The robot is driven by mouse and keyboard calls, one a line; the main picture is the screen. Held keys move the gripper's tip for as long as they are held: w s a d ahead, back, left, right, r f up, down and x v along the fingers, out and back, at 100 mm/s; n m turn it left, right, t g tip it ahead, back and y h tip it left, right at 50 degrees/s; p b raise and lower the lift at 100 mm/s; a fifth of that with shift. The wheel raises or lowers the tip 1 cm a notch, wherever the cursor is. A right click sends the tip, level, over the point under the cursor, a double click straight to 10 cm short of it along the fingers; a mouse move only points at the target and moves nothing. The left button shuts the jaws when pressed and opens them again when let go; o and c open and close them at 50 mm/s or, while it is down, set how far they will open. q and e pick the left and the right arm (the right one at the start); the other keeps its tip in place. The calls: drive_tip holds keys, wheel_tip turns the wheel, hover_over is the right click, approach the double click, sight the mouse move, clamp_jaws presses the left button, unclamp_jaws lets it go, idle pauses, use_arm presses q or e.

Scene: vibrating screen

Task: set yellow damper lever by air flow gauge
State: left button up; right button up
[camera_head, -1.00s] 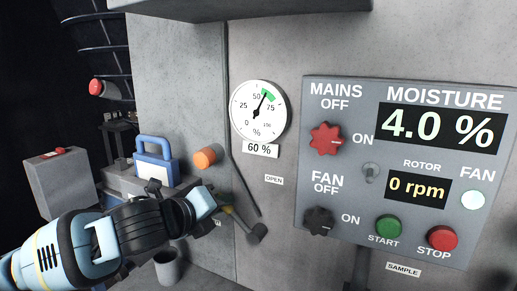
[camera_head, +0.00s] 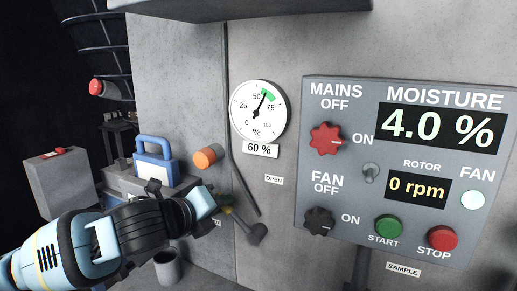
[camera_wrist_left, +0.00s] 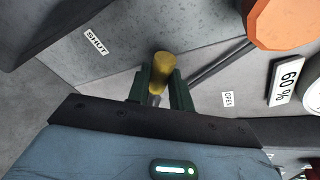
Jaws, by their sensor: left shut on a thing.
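The yellow damper lever (camera_wrist_left: 162,72) shows in the left wrist view between the two dark fingers of my left gripper (camera_wrist_left: 160,90), which is shut on it. In the head view my left gripper (camera_head: 218,208) is at the lever, and its body hides most of the lever. The air flow gauge (camera_head: 258,112) is a round white dial with a green band. Its needle points up and right, between 50 and 75, at the green band. A "60 %" plate (camera_head: 261,150) hangs under it. My right gripper is not in view.
An "OPEN" label (camera_head: 274,179) is right of the lever; a "SHUT" label (camera_wrist_left: 96,42) shows in the wrist view. An orange knob (camera_head: 207,156) sticks out just above my gripper. The control panel (camera_head: 330,255) is at right, reading 4.0 % and 0 rpm.

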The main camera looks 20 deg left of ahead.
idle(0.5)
use_arm(q)
drive_tip(key=o, duration=0.9)
drive_tip(key=shift+s+f, duration=0.1)
